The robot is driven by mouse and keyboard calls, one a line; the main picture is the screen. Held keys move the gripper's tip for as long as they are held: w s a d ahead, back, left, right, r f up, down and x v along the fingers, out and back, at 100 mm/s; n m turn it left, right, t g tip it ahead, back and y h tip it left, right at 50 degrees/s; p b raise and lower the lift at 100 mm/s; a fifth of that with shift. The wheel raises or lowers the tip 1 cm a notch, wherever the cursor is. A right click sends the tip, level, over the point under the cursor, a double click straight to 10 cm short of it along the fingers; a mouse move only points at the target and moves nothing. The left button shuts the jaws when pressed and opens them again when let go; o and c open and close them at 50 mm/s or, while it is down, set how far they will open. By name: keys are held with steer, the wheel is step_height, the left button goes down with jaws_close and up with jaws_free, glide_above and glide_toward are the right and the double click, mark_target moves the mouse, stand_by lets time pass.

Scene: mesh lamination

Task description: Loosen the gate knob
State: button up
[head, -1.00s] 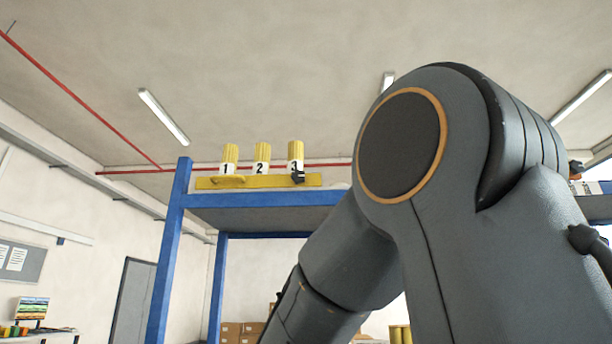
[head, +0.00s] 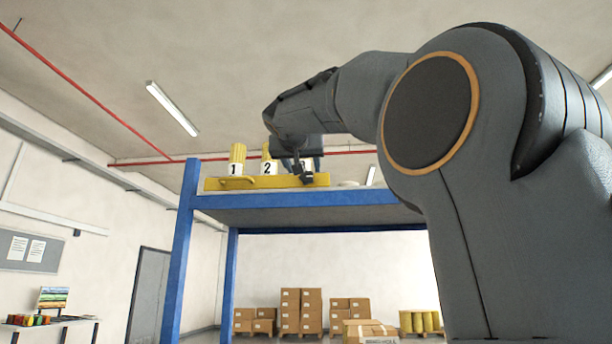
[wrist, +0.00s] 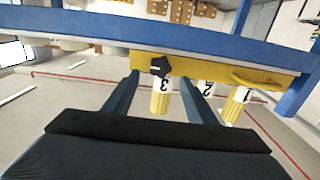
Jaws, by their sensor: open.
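The gate knob (wrist: 160,67) is a small black lobed knob on the front of a yellow rail, by the canister marked 3 (wrist: 161,98). The wrist view shows the scene upside down. My gripper (wrist: 159,80) is open, with its two fingers apart on either side of the knob and canister 3 in the picture. I see no contact with the knob. In the head view my gripper (head: 298,162) is in front of canister 3 and hides most of it. The dark knob (head: 307,178) shows just below it on the yellow rail (head: 245,183).
The rail sits on a blue-framed shelf (head: 290,200). Canisters 1 (head: 236,160) and 2 (head: 268,162) stand left of canister 3 in the head view. Cardboard boxes (head: 300,310) are stacked far behind, below the shelf. The space left of the shelf is open.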

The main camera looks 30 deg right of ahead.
mark_target(306, 177)
steer(key=p+x, duration=0.3)
steer(key=x, duration=0.4)
steer(key=shift+w+d+p, duration=0.1)
steer(key=shift+w+p, duration=0.05)
steer(key=shift+p, duration=0.15)
steer(key=c, duration=1.1)
